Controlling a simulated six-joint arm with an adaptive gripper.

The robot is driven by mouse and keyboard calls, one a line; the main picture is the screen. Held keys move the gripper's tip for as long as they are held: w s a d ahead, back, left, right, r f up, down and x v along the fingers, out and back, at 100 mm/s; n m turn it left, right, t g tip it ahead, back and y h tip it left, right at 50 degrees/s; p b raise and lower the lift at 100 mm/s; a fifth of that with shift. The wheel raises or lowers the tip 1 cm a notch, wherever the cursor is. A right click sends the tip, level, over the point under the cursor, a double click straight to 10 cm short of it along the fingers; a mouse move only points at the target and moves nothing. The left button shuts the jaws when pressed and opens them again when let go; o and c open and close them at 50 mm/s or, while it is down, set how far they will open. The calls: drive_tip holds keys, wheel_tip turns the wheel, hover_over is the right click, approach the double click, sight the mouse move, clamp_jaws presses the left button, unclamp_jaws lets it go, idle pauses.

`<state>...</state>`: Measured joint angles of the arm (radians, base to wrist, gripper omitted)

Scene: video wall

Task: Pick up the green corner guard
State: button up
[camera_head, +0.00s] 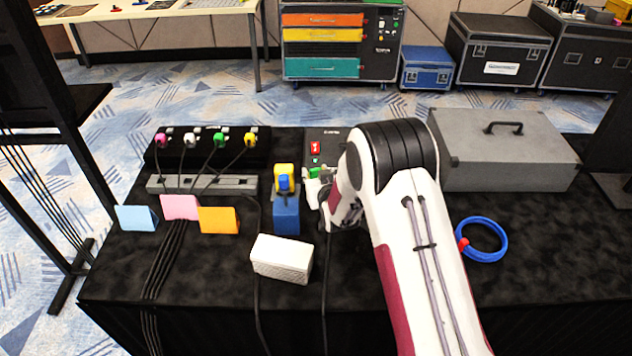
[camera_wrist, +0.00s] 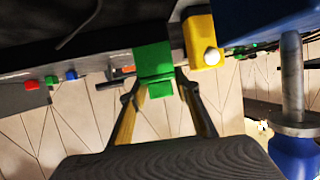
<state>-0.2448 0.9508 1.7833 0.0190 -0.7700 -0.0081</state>
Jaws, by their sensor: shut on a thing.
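The green corner guard (camera_wrist: 154,62) is a bright green block-like piece between my gripper's fingers in the wrist view. My gripper (camera_wrist: 158,88) is shut on it, with one finger on each side. In the head view a little green (camera_head: 316,172) shows by my gripper (camera_head: 318,188), which is partly hidden by my arm. It is at the back middle of the black table, just right of the yellow piece (camera_head: 284,170) on the blue block (camera_head: 286,218). I cannot tell whether the guard touches the dark surface beside it.
A yellow piece (camera_wrist: 199,42) is close beside the guard in the wrist view. A white box (camera_head: 282,258), coloured cards (camera_head: 180,207) and cables lie to the left. A grey case (camera_head: 505,155) and a blue ring (camera_head: 483,240) are to the right. The front right of the table is clear.

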sight(316, 169)
drive_tip(key=shift+r, duration=1.8)
drive_tip(key=shift+r, duration=0.15)
